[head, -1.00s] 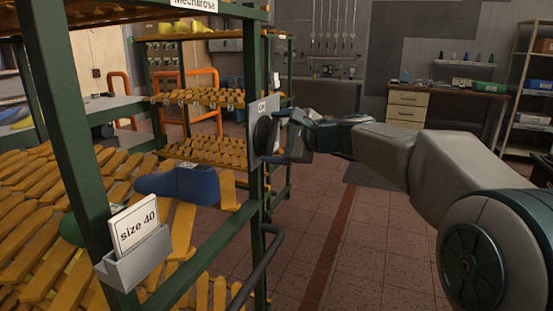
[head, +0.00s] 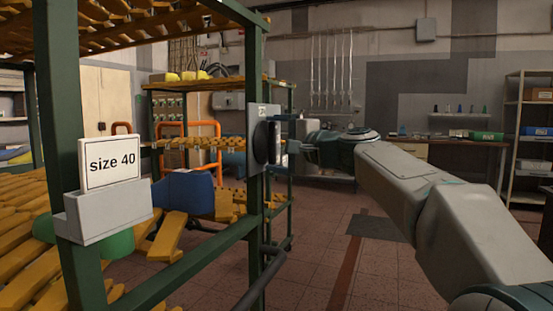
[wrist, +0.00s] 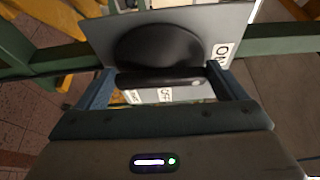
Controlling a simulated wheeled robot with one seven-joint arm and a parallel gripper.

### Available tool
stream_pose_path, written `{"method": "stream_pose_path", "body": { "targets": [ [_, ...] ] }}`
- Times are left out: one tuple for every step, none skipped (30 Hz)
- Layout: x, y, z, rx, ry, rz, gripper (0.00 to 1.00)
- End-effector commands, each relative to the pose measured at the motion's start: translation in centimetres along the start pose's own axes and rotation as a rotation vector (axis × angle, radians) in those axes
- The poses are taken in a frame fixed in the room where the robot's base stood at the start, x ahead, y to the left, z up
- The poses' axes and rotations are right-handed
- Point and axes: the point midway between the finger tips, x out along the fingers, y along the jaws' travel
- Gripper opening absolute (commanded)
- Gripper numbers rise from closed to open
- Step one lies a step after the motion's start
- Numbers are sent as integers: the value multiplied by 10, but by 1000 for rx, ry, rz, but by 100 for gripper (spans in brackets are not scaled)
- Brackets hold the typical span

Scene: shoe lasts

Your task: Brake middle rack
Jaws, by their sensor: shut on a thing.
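The brake is a round black knob (head: 261,143) with a raised bar, on a grey plate (head: 253,112) fixed to the green post of the near rack (head: 255,60). In the wrist view the knob (wrist: 158,46) fills the middle of the plate (wrist: 105,42). An ON label (wrist: 222,50) is at the right and an OFF label (wrist: 165,95) is below. My gripper (wrist: 163,82) has one finger at each end of the black bar and is shut on it. In the head view my gripper (head: 280,141) reaches the knob from the right.
Another rack (head: 215,85) stands behind. The tiled floor (head: 330,235) at right is clear.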

Motion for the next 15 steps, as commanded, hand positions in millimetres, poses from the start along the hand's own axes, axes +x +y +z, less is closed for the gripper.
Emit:
{"method": "stream_pose_path", "body": {
  "targets": [
    [0,4,0,-9,-2,-3,68],
    [0,4,0,-14,-2,-5,68],
    [0,4,0,-20,-2,-7,68],
    [0,4,0,-24,-2,-9,68],
    [0,3,0,-28,-2,-10,68],
    [0,3,0,-32,-2,-12,68],
    [0,3,0,-34,-2,-12,68],
    [0,2,0,-36,-2,-13,68],
    [0,2,0,-38,-2,-14,68],
    [0,2,0,-39,-2,-14,68],
    [0,2,0,-39,-2,-14,68],
    [0,2,0,-40,-2,-14,68],
    [0,2,0,-40,-2,-14,68],
    [0,2,0,-40,-2,-14,68],
    [0,2,0,-40,-2,-14,68]
  ]
}}
